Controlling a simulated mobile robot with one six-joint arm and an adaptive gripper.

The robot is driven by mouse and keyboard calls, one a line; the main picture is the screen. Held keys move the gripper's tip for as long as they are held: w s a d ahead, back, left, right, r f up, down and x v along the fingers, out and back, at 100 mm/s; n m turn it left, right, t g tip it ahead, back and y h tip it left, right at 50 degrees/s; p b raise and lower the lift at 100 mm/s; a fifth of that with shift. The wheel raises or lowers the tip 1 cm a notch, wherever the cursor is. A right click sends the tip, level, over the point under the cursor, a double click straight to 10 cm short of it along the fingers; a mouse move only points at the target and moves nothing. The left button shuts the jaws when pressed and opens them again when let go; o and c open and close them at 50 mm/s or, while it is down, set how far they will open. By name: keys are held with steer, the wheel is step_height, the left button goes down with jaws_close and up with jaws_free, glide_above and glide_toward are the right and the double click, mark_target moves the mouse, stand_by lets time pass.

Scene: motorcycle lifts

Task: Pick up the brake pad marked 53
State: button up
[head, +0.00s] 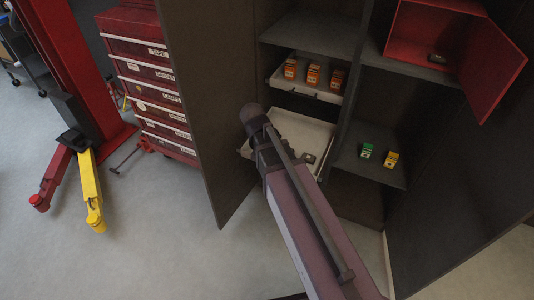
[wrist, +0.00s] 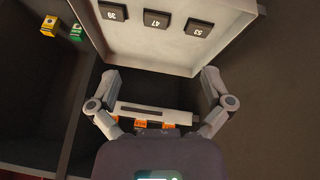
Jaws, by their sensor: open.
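Three small dark blocks with white number labels lie in a row in a pale pull-out tray (wrist: 175,55). The one at the right of the wrist view appears to read 53 (wrist: 199,29); the middle one reads 47 (wrist: 155,21) and the left one seems to read 39 (wrist: 112,12). My gripper (wrist: 161,75) is open and empty, its fingers spread over the tray's edge, apart from the blocks. In the head view the tray (head: 298,127) is partly hidden by my arm, which also hides the gripper; a small dark piece shows near its right end.
An upper pull-out tray (head: 315,92) holds orange boxes (head: 313,74) close above. A green box (head: 366,150) and a yellow box (head: 391,159) stand on the right shelf. The open cabinet door (head: 205,100) stands left, and a red compartment (head: 430,35) is at upper right.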

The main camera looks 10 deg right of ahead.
steer(key=w+a+f+m+t+h+b, duration=0.1)
steer(key=w+a+f+m+t+b, duration=0.1)
steer(key=w+f+b, duration=0.5)
steer(key=shift+w+a+f+t+b, duration=0.4)
steer(key=shift+w+a+t+b, duration=0.35)
steer(key=shift+a+b, duration=0.55)
steer(key=b+x, duration=0.5)
steer(key=x, duration=0.2)
steer(key=shift+d, duration=0.1)
steer(key=shift+b+x, duration=0.6)
steer(key=shift+x, duration=0.2)
steer(key=shift+d, duration=0.15)
steer(key=b+x, duration=0.2)
steer(key=x, duration=0.1)
steer(key=shift+s+d+f+b, duration=0.2)
steer(key=shift+f+b, duration=0.1)
steer(key=shift+b, duration=0.1)
steer(key=shift+b+x, duration=0.55)
steer(key=shift+x, duration=0.35)
steer(key=shift+w+r, duration=0.1)
steer(key=shift+r, duration=0.05)
